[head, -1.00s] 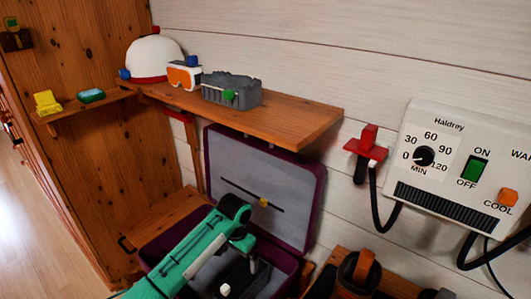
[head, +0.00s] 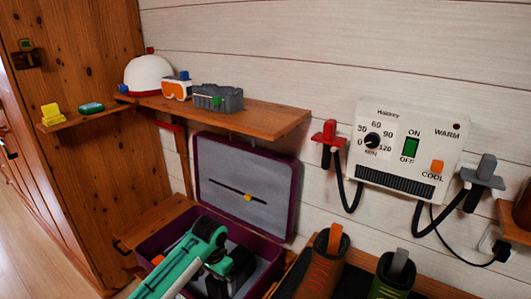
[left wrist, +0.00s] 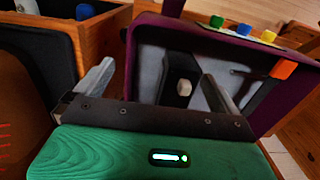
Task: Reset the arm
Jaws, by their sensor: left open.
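My left arm is green and reaches in from the bottom left of the head view. Its dark left gripper (head: 228,278) is over the open purple suitcase (head: 293,208), partly hidden by the arm. In the left wrist view the two grey fingers (left wrist: 160,88) stand wide apart. Between and beyond them, a black piece with a beige knob (left wrist: 184,88) shows inside the suitcase (left wrist: 200,38); I cannot tell whether it touches a finger. Nothing is clearly held. My right gripper is in neither view.
A wooden shelf (head: 265,119) above the suitcase carries a white helmet (head: 148,75), orange goggles (head: 177,87) and a grey box (head: 218,98). Boots (head: 322,268) stand right of the suitcase. A wall dryer panel (head: 410,146) with hoses hangs at the right.

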